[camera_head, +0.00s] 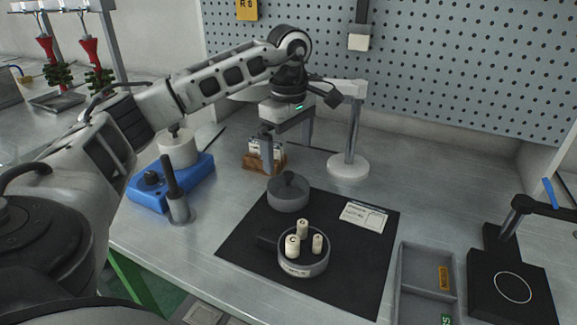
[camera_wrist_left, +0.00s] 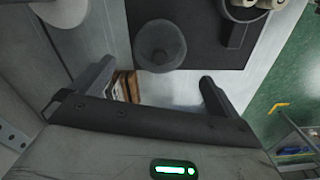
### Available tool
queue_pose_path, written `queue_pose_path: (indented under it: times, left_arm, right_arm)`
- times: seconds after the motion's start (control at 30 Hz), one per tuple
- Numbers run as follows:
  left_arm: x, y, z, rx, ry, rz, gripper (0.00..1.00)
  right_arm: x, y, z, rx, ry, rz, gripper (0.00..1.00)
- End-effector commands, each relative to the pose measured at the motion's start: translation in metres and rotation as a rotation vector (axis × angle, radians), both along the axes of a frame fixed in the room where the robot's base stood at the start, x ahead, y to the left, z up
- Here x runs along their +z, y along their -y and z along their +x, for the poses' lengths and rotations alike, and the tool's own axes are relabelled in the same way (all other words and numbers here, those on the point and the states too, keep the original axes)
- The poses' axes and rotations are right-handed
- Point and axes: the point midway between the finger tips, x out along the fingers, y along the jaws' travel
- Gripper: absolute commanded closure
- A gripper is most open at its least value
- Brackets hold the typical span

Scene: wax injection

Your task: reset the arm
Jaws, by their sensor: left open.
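My left gripper (camera_head: 286,152) is open and empty, pointing down above the back of the bench. It hangs by the small wooden card block (camera_head: 264,160), behind the dark mat (camera_head: 240,243). One finger overlaps the block in the head view; I cannot tell if they touch. The wooden block (camera_wrist_left: 126,88) shows beside one finger, and the round grey lid (camera_wrist_left: 160,45) lies beyond the fingertips. My right gripper is not in view.
A grey pan (camera_head: 292,268) with several cream cylinders stands on the mat, near the knobbed lid (camera_head: 288,196) and a card (camera_head: 363,216). A white stand (camera_head: 348,165) rises right of the gripper. A blue device (camera_head: 190,185) is left; a grey tray (camera_head: 402,280) is right.

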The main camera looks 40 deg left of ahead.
Motion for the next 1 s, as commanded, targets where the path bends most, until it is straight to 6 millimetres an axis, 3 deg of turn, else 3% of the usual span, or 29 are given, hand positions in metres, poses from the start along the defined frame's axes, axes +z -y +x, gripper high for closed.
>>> queue_pose_path:
  times: [0.2,0.8,1.0]
  left_arm:
    - [0.019,0.000,0.000,0.000,0.000,0.000,0.00]
    - [0.021,0.000,0.000,0.000,0.000,0.000,0.00]
    - [0.051,0.000,0.000,0.000,0.000,0.000,0.00]
  right_arm:
    - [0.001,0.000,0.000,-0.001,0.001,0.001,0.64]
    - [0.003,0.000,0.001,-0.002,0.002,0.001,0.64]
    - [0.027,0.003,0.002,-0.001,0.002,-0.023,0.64]
